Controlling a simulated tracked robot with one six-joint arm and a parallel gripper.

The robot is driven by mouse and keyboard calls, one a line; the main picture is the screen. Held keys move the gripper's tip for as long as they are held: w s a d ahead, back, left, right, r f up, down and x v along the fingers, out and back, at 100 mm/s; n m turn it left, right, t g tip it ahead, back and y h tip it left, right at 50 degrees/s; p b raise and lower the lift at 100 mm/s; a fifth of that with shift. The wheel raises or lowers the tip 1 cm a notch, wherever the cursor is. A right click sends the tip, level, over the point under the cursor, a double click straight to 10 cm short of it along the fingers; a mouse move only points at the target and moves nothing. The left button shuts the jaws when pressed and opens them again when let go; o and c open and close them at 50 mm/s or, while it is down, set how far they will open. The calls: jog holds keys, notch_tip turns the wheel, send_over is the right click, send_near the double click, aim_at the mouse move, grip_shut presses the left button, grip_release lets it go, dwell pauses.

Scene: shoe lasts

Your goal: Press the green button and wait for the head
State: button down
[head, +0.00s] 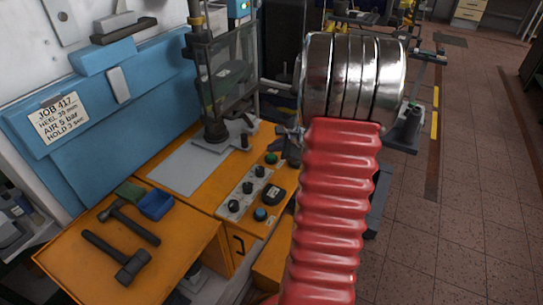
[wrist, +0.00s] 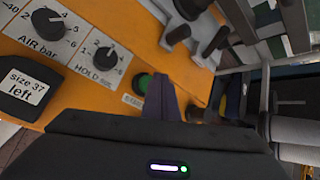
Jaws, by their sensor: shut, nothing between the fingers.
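The green button (head: 272,158) sits at the back of the grey control plate on the orange bench. In the wrist view the green button (wrist: 142,83) shows just left of my fingertips and is partly covered by them. My gripper (wrist: 161,80) is shut and empty, right at the button; I cannot tell whether it touches it. In the head view my red-sleeved arm hides most of the gripper.
The AIR bar knob (wrist: 47,22) and HOLD knob (wrist: 104,53) are beside the button. A black block labelled "size 37 left" (wrist: 24,93) lies near them. A blue button (head: 261,214) is at the front. Hammers (head: 128,222) lie on the left orange top.

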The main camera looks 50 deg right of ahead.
aim_at(274, 158)
jog(key=shift+f, duration=0.9)
dwell(1.3)
jog(key=shift+r, duration=0.95)
jog(key=shift+r, duration=2.55)
